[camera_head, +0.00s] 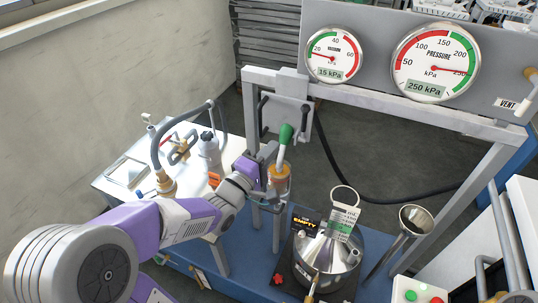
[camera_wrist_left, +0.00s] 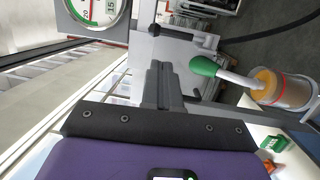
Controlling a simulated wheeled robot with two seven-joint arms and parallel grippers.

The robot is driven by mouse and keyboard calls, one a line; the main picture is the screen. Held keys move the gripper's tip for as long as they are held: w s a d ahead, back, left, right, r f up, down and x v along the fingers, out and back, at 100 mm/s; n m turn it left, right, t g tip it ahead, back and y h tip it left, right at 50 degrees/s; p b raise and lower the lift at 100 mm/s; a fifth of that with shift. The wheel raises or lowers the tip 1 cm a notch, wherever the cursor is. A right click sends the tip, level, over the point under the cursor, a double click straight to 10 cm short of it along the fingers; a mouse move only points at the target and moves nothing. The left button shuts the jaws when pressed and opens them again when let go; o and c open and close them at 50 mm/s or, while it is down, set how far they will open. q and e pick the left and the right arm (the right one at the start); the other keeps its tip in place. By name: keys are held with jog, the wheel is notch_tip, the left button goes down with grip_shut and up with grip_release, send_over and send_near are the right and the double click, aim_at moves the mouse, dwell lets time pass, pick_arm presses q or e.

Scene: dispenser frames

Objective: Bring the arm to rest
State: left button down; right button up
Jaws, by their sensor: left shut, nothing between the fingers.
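My left arm comes in from the left in the head view, purple and white. My left gripper (camera_head: 266,153) is shut and empty, in front of the metal frame. In the wrist view its dark fingers (camera_wrist_left: 163,88) are together with nothing between them. A lever with a green knob (camera_head: 286,133) and an amber cylinder (camera_head: 279,174) appear just right of the gripper. In the wrist view the green knob (camera_wrist_left: 204,66) and the amber cylinder (camera_wrist_left: 280,88) lie right of the fingers, apart from them. My right gripper is not in view.
A vacuum gauge (camera_head: 333,55) and a pressure gauge (camera_head: 436,62) sit on the frame's top panel. A white table (camera_head: 110,183) with fittings is behind my arm.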

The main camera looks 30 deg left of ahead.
pick_arm(q)
jog(key=shift+s, duration=0.15)
dwell(0.5)
jog(key=d+f+m+g+h+b, duration=0.1)
jog(key=d+f+m+g+b, duration=0.15)
jog(key=f, duration=0.85)
jog(key=w+d+f+m+g+b, duration=0.1)
jog(key=d+f+m+g, duration=0.2)
jog(key=f, duration=0.9)
jog(key=d+f+m+g+h+b, duration=0.1)
jog(key=d+f+g+b, duration=0.2)
jog(key=f, duration=0.8)
jog(key=s+d+f+m+g+h+b, duration=0.1)
jog(key=s+d+f+m+g, duration=0.3)
jog(key=s+f, duration=0.4)
jog(key=s+d+f+m+g+b, duration=0.2)
jog(key=s+d+f+m+g, duration=0.2)
jog(key=s+f, duration=0.5)
notch_tip(320, 180, down, 5)
jog(key=d+g, duration=0.2)
jog(key=shift+d+f+h, duration=0.2)
jog(key=shift+d+h, duration=0.2)
jog(key=shift+m, duration=0.25)
